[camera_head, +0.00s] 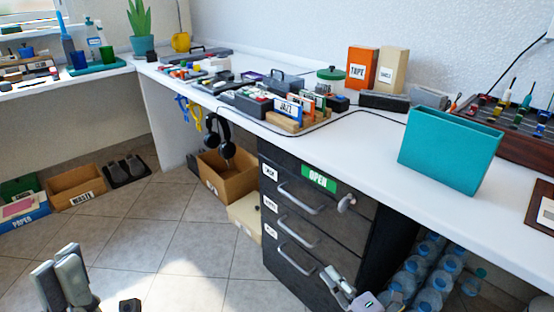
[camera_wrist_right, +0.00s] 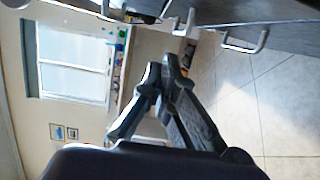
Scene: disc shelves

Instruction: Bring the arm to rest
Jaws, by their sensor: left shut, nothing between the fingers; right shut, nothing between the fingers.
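My left gripper (camera_head: 60,268) is at the lower left of the head view, above the tiled floor. Its two pale fingers are close together with nothing between them. My right gripper (camera_head: 338,284) is low in front of the dark drawer cabinet (camera_head: 368,240), near the bottom drawer; I cannot tell from this view whether it touches it. In the right wrist view its black fingers (camera_wrist_right: 170,75) meet at the tips, with nothing held. Drawer handles (camera_wrist_right: 245,42) show beyond it at the upper right of that view.
The white worktop (camera_head: 365,140) above carries a teal box (camera_head: 450,150) and a rack of boxed items (camera_head: 290,120). Water bottles (camera_head: 430,270) stand under it at the right. A cardboard box (camera_head: 228,175) is left of the cabinet. The tiled floor (camera_head: 190,220) is open.

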